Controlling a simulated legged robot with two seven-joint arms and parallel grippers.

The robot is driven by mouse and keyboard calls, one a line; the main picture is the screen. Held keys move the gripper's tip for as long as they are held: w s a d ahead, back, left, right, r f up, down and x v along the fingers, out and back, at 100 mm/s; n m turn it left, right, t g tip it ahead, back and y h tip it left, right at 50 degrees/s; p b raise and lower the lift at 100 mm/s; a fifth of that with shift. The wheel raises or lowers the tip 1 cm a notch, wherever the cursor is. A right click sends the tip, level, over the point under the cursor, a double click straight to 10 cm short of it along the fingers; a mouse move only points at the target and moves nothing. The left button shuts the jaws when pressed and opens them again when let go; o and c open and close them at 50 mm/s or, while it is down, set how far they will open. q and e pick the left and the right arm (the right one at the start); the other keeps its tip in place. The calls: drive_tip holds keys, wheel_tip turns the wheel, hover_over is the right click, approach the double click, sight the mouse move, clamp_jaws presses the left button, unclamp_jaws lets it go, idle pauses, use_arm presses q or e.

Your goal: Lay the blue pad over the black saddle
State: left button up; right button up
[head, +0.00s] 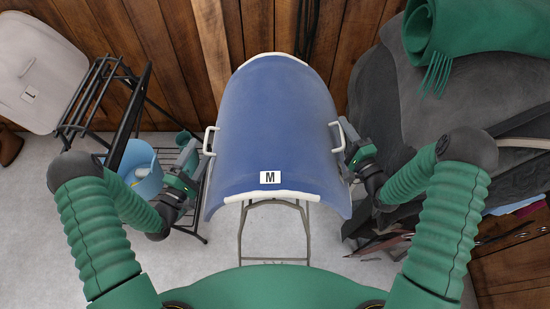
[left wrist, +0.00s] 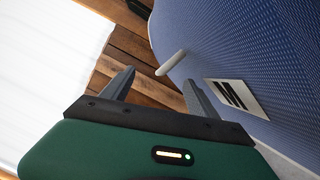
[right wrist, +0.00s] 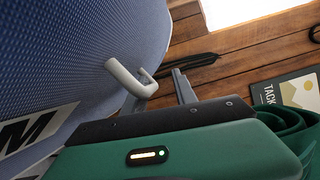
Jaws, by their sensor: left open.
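The blue pad (head: 275,120), marked M and edged in white, hangs curved over a support whose thin metal legs show below it. It has a pale handle on each side. My left gripper (head: 193,158) is beside the left handle (head: 209,141), its jaws open and empty, and that handle shows just beyond the fingertips in the left wrist view (left wrist: 171,62). My right gripper (head: 353,153) is at the right handle (right wrist: 133,80); only one finger shows clearly, so its grip is unclear. A dark, saddle-like shape (head: 440,105) stands at the right, partly covered.
A green fringed blanket (head: 490,35) lies on the dark shape. At the left are a black metal rack (head: 125,95), a light blue bucket (head: 143,170) and a pale pad marked L (head: 40,75). A wooden wall closes the back. Grey floor is clear around the metal legs.

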drive_tip(key=shift+r, duration=0.1)
drive_tip(key=o, duration=0.8)
use_arm(q)
drive_tip(key=v, duration=0.5)
drive_tip(key=shift+s+a, duration=0.15)
drive_tip(key=shift+s, duration=0.05)
use_arm(e)
drive_tip(key=v, duration=1.2)
drive_tip(key=shift+f, duration=0.25)
